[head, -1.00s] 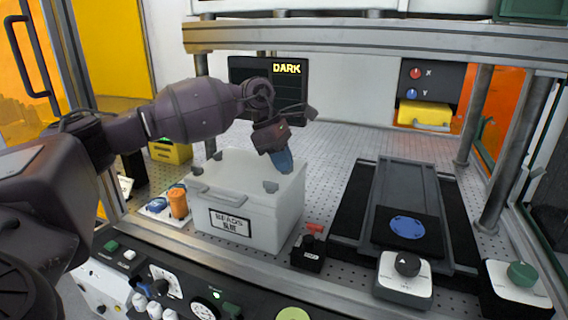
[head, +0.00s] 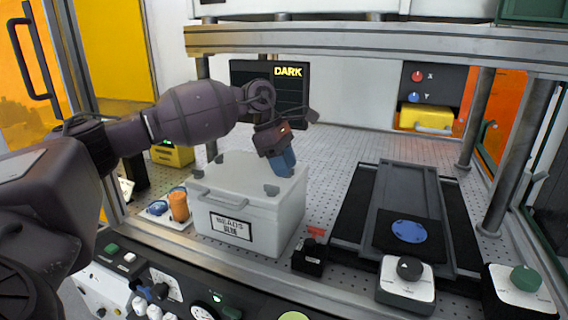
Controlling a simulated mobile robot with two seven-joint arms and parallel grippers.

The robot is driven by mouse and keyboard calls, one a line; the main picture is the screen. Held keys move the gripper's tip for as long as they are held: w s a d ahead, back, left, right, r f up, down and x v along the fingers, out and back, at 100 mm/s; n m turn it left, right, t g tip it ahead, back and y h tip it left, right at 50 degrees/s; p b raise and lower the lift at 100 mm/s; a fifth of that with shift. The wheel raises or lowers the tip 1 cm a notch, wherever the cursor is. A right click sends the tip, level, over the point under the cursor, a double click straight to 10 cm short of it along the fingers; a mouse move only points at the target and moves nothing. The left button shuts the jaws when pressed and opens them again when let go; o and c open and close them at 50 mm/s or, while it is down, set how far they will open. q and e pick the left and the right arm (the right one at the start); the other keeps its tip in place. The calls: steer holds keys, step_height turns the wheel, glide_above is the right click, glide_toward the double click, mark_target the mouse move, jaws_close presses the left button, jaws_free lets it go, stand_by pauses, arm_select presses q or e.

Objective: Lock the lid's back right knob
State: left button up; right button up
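A white box (head: 273,228) with a grey-white lid (head: 232,178) and a black-framed label stands on the perforated plate. Grey knobs show on the lid: front right (head: 271,190), front left (head: 197,174) and back left (head: 218,158). The back right knob is hidden behind my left gripper. My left gripper (head: 286,170) points down at the lid's back right corner, its blue fingers close together over it. I cannot tell whether they are shut on the knob or touch it. My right gripper is not in view.
An orange cylinder (head: 179,206) stands on a small white tray left of the box. A black switch block (head: 308,256) is close to its front right. A dark stage with a blue disc (head: 408,231) lies right. A metal beam (head: 380,42) crosses above.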

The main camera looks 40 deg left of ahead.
arm_select(q)
steer(key=shift+r, duration=0.1)
steer(key=v, duration=1)
steer(key=shift+r, duration=0.3)
steer(key=shift+a, duration=0.1)
steer(key=shift+s+r, duration=0.1)
